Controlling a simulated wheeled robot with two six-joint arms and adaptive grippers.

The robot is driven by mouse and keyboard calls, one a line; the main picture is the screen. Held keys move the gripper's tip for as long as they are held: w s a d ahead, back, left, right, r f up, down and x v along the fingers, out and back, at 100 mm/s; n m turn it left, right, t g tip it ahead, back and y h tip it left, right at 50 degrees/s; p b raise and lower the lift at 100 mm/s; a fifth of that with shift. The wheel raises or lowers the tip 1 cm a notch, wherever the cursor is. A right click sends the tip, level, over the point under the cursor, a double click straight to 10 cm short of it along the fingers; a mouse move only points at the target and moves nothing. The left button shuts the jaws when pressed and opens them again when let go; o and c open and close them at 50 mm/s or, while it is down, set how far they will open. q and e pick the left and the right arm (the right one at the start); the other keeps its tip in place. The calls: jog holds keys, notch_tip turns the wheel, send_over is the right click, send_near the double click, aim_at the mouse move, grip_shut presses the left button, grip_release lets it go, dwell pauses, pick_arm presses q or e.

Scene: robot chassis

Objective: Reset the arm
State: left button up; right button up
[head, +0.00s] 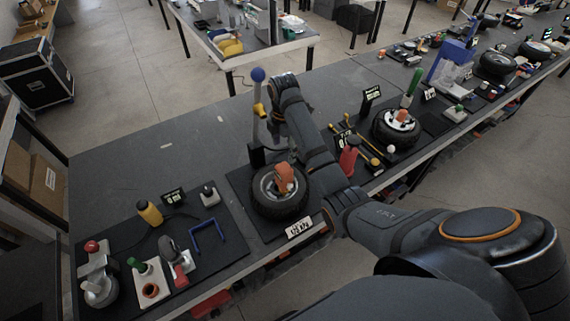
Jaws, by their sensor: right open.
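My right arm comes in from the lower right and reaches over the near edge of the table (130,170). Its wrist end stands above and behind a black wheel (268,204) that has an orange piece (285,177) at its hub. My right gripper (267,112) is small and dark, partly hidden by the wrist, and open. It is close to an upright grey post with a blue ball top (258,76) and a yellow part; I cannot tell whether they touch. No object shows held. My left gripper is not in view.
On the left mat stand a yellow bottle (150,213), a blue U-shaped bracket (208,238) and several small fixtures. Right of my arm are a red bottle (349,158), yellow-handled tools and another wheel (397,127). The table's back left is clear.

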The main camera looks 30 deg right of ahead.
jog(key=s+f+m, duration=0.2)
jog(key=f, duration=0.1)
jog(key=shift+s+f, duration=0.1)
jog(key=shift+s, duration=0.1)
jog(key=s+a+f+m+t, duration=0.2)
jog(key=s+m+t, duration=0.2)
jog(key=s+m, duration=1.55)
jog(key=s+d+f+n+g+b, duration=0.1)
jog(key=s+f+n+b, duration=0.15)
jog(key=f, duration=1.35)
jog(key=s+d+f+n+g+b, duration=0.15)
jog(key=f+b, duration=0.25)
jog(key=f, duration=1.2)
pick_arm(q)
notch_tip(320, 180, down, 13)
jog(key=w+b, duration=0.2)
jog(key=b, duration=0.4)
jog(key=shift+b, duration=0.3)
pick_arm(e)
jog(key=s+f, duration=1)
jog(key=f, duration=0.2)
jog(key=s+d+f+m, duration=0.1)
jog(key=s+f, duration=0.8)
jog(key=f, duration=0.3)
jog(key=shift+s+d+f+h, duration=0.15)
jog(key=shift+s+f+h, duration=0.1)
jog(key=shift+s+h, duration=0.15)
